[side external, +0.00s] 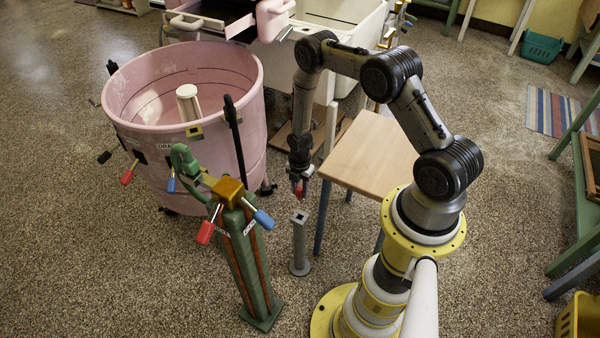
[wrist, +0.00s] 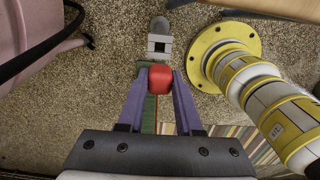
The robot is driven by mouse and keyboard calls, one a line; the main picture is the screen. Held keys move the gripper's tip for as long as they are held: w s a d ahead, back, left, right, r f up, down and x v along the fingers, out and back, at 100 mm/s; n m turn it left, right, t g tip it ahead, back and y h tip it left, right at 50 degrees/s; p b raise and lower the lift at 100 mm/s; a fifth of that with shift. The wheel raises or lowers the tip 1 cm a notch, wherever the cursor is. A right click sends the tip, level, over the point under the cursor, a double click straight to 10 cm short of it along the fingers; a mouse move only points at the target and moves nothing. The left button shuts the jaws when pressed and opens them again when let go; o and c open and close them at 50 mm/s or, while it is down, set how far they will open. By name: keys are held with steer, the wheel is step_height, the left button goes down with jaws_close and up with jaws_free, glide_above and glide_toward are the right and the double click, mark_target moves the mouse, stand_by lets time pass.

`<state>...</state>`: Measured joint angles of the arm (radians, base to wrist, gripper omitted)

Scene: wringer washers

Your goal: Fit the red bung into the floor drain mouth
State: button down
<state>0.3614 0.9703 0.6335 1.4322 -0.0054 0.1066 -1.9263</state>
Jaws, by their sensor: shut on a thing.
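The red bung (wrist: 160,79) is a small block with rounded edges, held between the two purple fingers of my gripper (side external: 299,182). In the side view the bung (side external: 299,190) shows as a small red spot at the fingertips, partly covered by them. The floor drain mouth (side external: 299,217) is the square opening on top of a slim grey standpipe on the floor. In the side view the bung is above this mouth, with a clear gap. In the wrist view the square mouth (wrist: 160,45) lies just beyond the bung, its opening uncovered.
A green post (side external: 245,250) with red and blue levers stands left of the standpipe. A pink washer tub (side external: 190,90) is behind it. A wooden-topped stool (side external: 370,150) stands close right of my gripper. Speckled floor around the standpipe is bare.

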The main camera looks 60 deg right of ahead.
steer(key=shift+f, duration=1.85)
glide_above(300, 213)
steer(key=a, duration=0.1)
steer(key=shift+s+a+f, duration=0.1)
steer(key=shift+s+f, duration=0.1)
steer(key=shift+f, duration=1.35)
steer(key=shift+s+a+f, duration=0.1)
steer(key=shift+s+f, duration=0.05)
steer(key=shift+f, duration=1.35)
steer(key=shift+f, duration=1.8)
stand_by(1.0)
